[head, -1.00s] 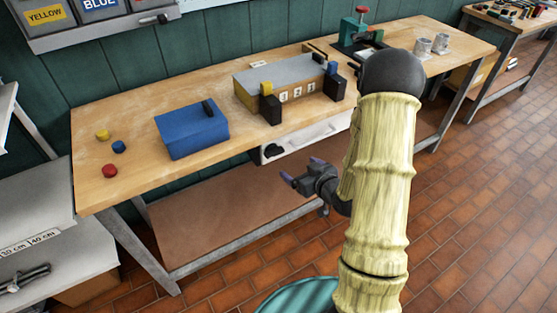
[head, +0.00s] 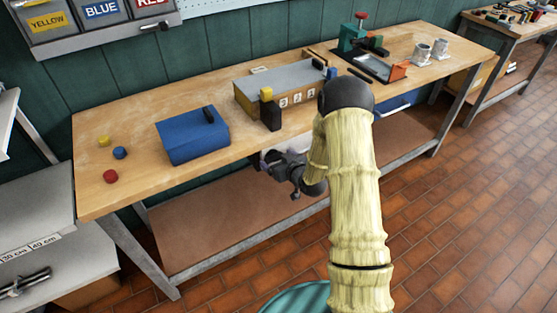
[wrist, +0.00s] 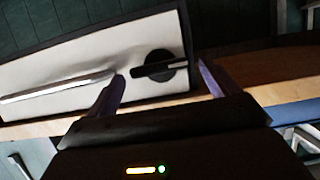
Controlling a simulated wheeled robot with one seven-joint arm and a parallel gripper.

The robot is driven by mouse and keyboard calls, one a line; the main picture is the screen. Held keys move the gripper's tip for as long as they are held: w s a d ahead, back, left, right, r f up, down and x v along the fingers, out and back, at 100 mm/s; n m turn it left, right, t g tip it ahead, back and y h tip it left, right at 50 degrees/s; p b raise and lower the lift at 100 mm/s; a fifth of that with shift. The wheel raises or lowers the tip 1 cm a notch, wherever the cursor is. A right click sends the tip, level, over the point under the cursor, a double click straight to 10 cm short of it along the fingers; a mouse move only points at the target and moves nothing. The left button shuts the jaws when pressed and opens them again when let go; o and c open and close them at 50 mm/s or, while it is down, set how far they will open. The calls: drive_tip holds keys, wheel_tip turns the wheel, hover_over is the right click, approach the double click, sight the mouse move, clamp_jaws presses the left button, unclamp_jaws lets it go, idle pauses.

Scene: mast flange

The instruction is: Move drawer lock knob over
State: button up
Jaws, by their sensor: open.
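The drawer lock knob (wrist: 160,66) is a round black disc with a raised bar across it, on the white drawer front (wrist: 85,63) in the wrist view. My gripper (wrist: 160,84) is open, with one purple finger on each side of the knob in the picture. I cannot tell whether the fingers touch it. A silver bar handle (wrist: 58,87) runs along the drawer front to the left of the knob. In the head view my gripper (head: 268,160) is at the bench's front edge, and the knob is hidden behind it.
On the wooden bench (head: 105,190) stand a blue box (head: 190,138) and a grey-topped box with number labels (head: 280,88). Red, blue and yellow knobs lie at the left. A green press (head: 355,40) stands farther back. Below is a brown shelf (head: 220,225).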

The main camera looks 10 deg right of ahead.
drive_tip(key=c, duration=1)
